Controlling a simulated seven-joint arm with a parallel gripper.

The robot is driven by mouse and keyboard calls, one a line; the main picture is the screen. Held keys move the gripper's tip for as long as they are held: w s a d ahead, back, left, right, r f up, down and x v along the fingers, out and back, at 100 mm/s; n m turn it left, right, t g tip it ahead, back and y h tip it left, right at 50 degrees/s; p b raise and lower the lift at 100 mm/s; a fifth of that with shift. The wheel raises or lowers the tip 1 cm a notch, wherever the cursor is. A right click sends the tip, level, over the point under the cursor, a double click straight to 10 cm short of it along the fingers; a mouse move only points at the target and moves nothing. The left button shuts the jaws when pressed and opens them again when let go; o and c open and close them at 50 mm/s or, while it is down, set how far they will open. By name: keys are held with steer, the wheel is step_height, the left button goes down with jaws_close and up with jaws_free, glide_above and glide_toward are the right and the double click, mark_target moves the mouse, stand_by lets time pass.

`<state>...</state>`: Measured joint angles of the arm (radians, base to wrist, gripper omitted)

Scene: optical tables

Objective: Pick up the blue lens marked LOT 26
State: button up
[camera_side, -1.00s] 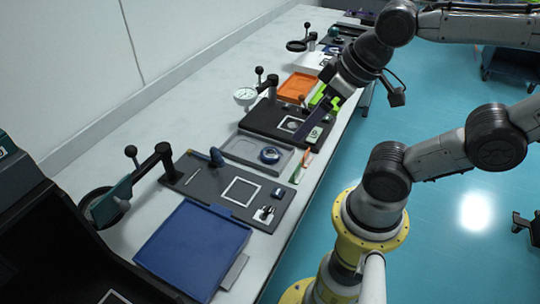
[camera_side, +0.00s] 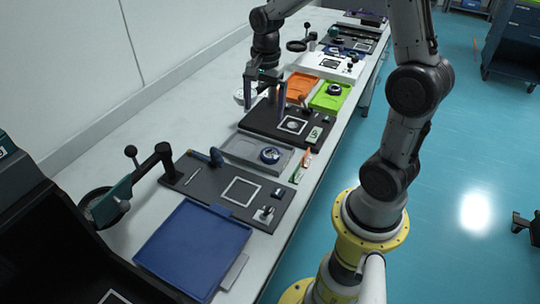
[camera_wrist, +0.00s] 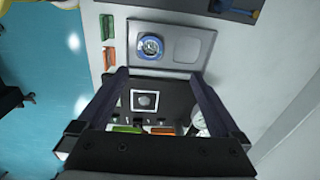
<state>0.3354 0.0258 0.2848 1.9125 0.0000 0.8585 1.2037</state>
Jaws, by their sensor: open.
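A blue-ringed lens (camera_side: 270,155) lies in the right part of the grey tray (camera_side: 232,152); it also shows in the wrist view (camera_wrist: 151,46). A second blue-ringed lens (camera_side: 334,89) lies in the green tray (camera_side: 322,101). I cannot read a LOT mark on either lens. My gripper (camera_side: 265,115) is open and empty, pointing down above the left part of the black board (camera_side: 258,121). In the wrist view my gripper's fingers (camera_wrist: 158,75) frame the board, and the grey-tray lens lies beyond their tips.
A round grey disc (camera_wrist: 146,101) sits inside the board's white square. An orange tray (camera_side: 300,87) stands beside the green one. A dial gauge (camera_wrist: 199,123) stands near the board. Orange and green cards (camera_side: 301,166) lie by the table edge. A blue tray (camera_side: 195,250) lies in front.

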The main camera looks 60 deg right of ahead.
glide_above(270, 153)
steer(key=shift+g, duration=0.3)
step_height(270, 153, down, 10)
steer(key=shift+w+f, duration=0.1)
steer(key=shift+w, duration=0.05)
steer(key=shift+f, duration=2.9)
steer(key=c, duration=1.4)
steer(key=shift+o, duration=0.2)
steer(key=shift+r, duration=0.1)
